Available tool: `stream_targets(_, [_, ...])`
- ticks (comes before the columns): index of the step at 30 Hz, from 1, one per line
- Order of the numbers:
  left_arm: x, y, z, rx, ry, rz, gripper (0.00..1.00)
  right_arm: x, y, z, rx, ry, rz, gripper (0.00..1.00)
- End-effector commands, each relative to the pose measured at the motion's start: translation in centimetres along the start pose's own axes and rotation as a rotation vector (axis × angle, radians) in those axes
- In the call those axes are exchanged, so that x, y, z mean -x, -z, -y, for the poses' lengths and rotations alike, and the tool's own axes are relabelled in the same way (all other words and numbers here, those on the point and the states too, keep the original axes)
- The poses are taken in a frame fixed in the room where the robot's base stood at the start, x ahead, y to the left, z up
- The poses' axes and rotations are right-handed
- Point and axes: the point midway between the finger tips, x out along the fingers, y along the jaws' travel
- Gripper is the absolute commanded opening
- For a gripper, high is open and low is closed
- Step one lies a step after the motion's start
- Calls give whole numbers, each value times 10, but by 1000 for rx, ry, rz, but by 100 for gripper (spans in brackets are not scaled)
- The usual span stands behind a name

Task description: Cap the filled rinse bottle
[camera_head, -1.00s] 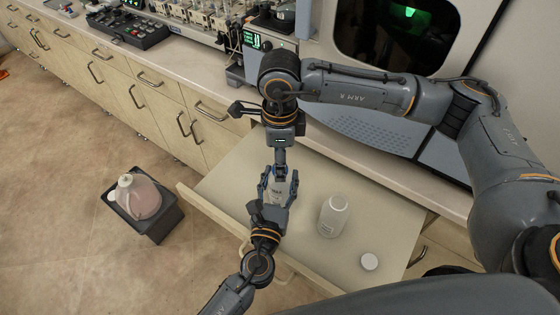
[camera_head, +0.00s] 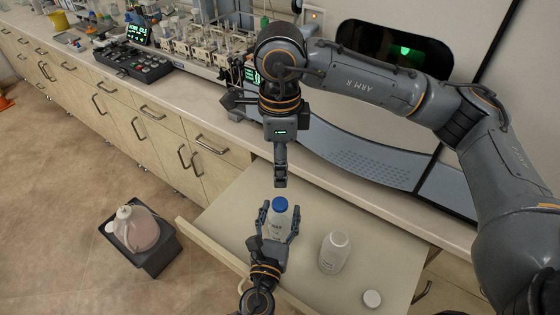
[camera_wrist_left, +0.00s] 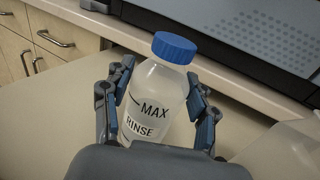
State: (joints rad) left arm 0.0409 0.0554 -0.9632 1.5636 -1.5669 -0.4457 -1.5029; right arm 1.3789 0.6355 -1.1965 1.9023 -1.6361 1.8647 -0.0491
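The rinse bottle (camera_head: 277,222) is translucent white, marked MAX and RINSE, with a blue cap (camera_head: 280,204) on its mouth. In the left wrist view the bottle (camera_wrist_left: 152,100) stands between both fingers, and its blue cap (camera_wrist_left: 174,47) looks level on the neck.
A dark bin (camera_head: 152,261) holding a pinkish jug (camera_head: 140,232) is on the floor. The counter (camera_head: 190,110) behind carries instruments.

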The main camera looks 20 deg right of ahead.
Motion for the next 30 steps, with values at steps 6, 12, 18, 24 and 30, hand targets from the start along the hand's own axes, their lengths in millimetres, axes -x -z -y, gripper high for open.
stream_targets(6, [0,0,0,0,0,0,77,0,0,0,0,0,0,59])
stream_targets(12, [2,0,0,0,0,-1,77,0,0,0,0,0,0,59])
stream_targets(18, [28,2,0,0,1,-3,77,0,0,0,0,0,0,59])
stream_targets(24, [72,2,0,-1,1,-4,77,0,0,0,0,0,0,59])
stream_targets(30, [106,1,0,-1,1,-3,77,0,0,0,0,0,0,59])
